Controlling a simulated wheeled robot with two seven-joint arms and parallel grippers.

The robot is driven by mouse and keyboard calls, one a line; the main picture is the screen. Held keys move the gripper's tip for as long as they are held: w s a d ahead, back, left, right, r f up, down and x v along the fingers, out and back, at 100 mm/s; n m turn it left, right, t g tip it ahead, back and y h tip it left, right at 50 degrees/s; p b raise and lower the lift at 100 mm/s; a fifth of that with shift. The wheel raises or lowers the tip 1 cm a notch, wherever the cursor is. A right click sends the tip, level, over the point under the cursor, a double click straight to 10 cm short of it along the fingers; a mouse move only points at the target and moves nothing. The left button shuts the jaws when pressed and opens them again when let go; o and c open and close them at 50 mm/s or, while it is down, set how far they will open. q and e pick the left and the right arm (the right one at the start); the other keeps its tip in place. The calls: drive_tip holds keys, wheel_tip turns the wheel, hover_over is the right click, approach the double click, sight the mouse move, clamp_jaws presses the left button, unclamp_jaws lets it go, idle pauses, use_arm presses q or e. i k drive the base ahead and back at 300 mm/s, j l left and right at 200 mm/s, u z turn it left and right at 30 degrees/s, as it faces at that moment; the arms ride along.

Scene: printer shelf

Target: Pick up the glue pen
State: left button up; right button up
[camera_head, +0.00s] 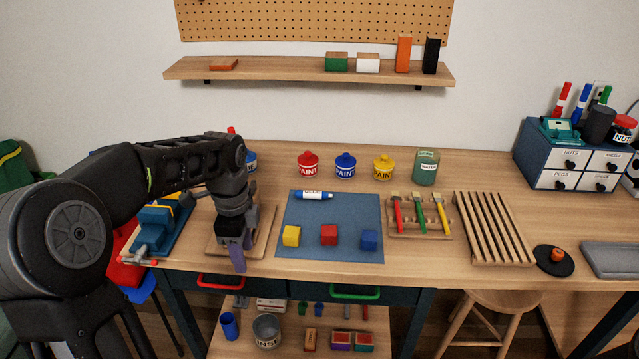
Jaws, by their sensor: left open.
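The glue pen (313,196) is a white tube with blue ends and blue lettering. It lies flat, roughly left to right, near the back edge of the blue mat (330,253). My left gripper (238,262) points down over the front part of the table, left of the mat and in front of a wooden board. It is apart from the pen, to its left and nearer the front. It is open, and I see nothing held in it. My right gripper does not show.
Yellow (291,236), red (329,235) and blue (369,240) cubes stand on the mat in front of the pen. Red (308,167), blue (345,167) and yellow (383,168) paint pots stand behind it. A brush rack (406,233) is right of the mat.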

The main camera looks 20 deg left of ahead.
sight(306, 194)
drive_tip(key=i, duration=1.15)
